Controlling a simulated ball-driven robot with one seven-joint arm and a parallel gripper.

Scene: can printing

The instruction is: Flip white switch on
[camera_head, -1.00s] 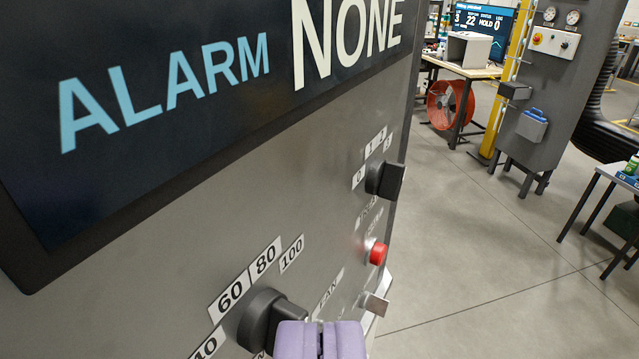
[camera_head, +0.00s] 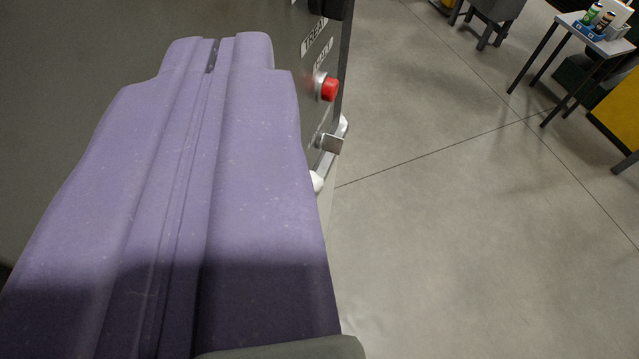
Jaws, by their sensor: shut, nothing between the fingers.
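My gripper (camera_head: 218,48) is shut and empty, its purple fingers filling the left half of the head camera view. Its tips are in front of the grey machine panel (camera_head: 70,80), left of a red push button (camera_head: 329,89). A small pale metal lever (camera_head: 329,143) sticks out from the panel below the button. White rounded pieces (camera_head: 317,181) show below and beside the lever at the panel's edge. I cannot tell which of these pale parts is the white switch. My fingers hide much of the panel, and no contact with the lever shows.
A black knob (camera_head: 328,8) is partly cut off at the top, above the button. Open concrete floor (camera_head: 450,220) lies right of the panel. A small table (camera_head: 600,40) with bottles stands at the upper right, near a yellow object (camera_head: 620,115).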

